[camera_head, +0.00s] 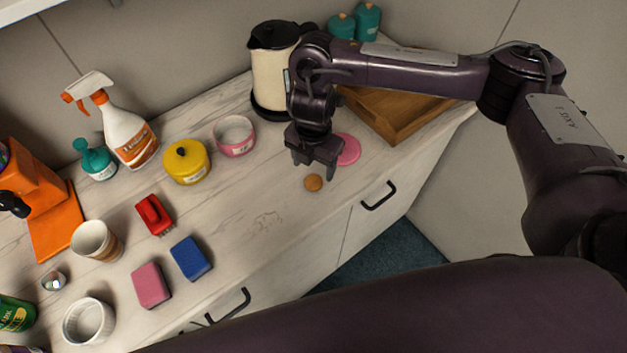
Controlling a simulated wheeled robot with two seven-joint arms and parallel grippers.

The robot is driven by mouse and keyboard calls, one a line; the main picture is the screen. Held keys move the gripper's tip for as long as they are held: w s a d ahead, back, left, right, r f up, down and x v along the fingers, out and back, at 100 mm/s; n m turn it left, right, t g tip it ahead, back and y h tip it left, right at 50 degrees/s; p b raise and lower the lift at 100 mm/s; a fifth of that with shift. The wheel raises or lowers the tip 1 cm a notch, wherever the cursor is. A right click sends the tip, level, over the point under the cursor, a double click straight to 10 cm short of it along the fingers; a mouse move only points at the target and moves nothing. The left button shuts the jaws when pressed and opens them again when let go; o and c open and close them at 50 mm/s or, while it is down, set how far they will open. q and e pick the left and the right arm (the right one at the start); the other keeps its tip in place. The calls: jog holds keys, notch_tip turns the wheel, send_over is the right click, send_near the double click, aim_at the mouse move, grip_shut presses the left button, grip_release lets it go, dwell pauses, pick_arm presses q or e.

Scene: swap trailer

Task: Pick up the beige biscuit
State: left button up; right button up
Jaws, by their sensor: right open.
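The biscuit (313,183), small, round and orange-beige, lies flat on the pale wooden counter near its front edge. My right gripper (314,172) hangs over the counter, pointing down, just behind and above the biscuit. Its jaws are open and nothing shows between them. The biscuit looks apart from the fingers, though the exact height of the gripper above it is hard to tell. My left gripper does not show.
A pink disc (348,150) lies close to the right of the gripper. A wooden tray (397,116) and a cream kettle (270,75) stand behind. A pink bowl (235,136) and yellow pot (187,163) stand left. The counter (265,215) left of the biscuit is clear.

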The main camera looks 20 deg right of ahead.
aim_at(314, 180)
jog(key=f, duration=0.3)
jog(key=shift+s+f, duration=0.3)
jog(key=shift+f, duration=0.05)
jog(key=shift+w+f, duration=0.15)
jog(key=shift+f, duration=0.4)
jog(key=shift+c, duration=0.5)
jog(key=c, duration=1)
